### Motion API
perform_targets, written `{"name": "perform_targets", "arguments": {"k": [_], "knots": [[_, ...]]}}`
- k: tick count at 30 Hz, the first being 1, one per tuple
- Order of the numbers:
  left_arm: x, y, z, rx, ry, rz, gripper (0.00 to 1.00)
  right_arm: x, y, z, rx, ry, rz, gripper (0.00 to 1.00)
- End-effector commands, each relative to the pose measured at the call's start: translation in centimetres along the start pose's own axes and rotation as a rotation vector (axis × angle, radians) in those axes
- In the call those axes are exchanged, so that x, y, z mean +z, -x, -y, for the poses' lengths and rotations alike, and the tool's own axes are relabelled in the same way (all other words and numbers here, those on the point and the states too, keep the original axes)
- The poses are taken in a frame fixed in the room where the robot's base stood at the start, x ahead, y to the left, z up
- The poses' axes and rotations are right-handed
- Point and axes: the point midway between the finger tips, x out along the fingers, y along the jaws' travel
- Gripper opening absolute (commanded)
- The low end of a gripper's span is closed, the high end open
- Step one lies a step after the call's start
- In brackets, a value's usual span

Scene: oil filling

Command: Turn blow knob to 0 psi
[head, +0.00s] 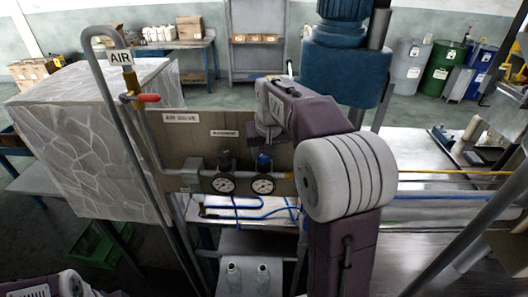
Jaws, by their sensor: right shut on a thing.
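A tan panel (178,150) carries two round white-faced gauges side by side, a left gauge (223,183) and a right gauge (263,185). A black knob (226,160) stands above the left gauge and a blue knob (264,163) above the right one. My right gripper (266,140) reaches down to the blue knob and is shut on it. The gripper hides the knob's upper part. The gauge needles are too small to read, and I cannot tell which knob is the blow knob. Only a part of my left arm shows at the bottom left; its gripper is out of view.
A grey air pipe (120,120) with a red-handled valve (147,98) rises left of the panel. A stone-patterned block (75,140) stands farther left. Blue hoses (255,210) run below the gauges. A large blue motor (343,70) hangs behind my right arm.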

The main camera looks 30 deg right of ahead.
Motion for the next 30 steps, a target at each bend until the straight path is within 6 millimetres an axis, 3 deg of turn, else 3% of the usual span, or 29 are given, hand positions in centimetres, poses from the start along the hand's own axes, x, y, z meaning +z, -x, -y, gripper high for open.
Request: {"name": "perform_targets", "arguments": {"k": [6,7,9,20,30], "knots": [[0.0,0.0,0.0,0.000,0.000,0.000,0.00,-0.1,0.1,0.0,0.001,0.002,-0.003,0.00],[0.0,0.0,0.0,0.000,0.000,0.000,0.00,-0.1,0.1,0.0,0.001,0.002,-0.003,0.43],[0.0,0.0,0.0,0.000,0.000,0.000,0.00,-0.1,0.0,0.0,0.001,0.001,-0.003,0.59],[0.0,-0.1,0.0,0.000,0.000,0.000,0.00,-0.1,0.6,0.0,0.001,0.000,-0.005,0.59],[0.0,-0.4,0.0,0.000,0.000,0.000,0.00,-0.1,7.6,0.0,0.001,0.000,-0.006,0.59]]}}
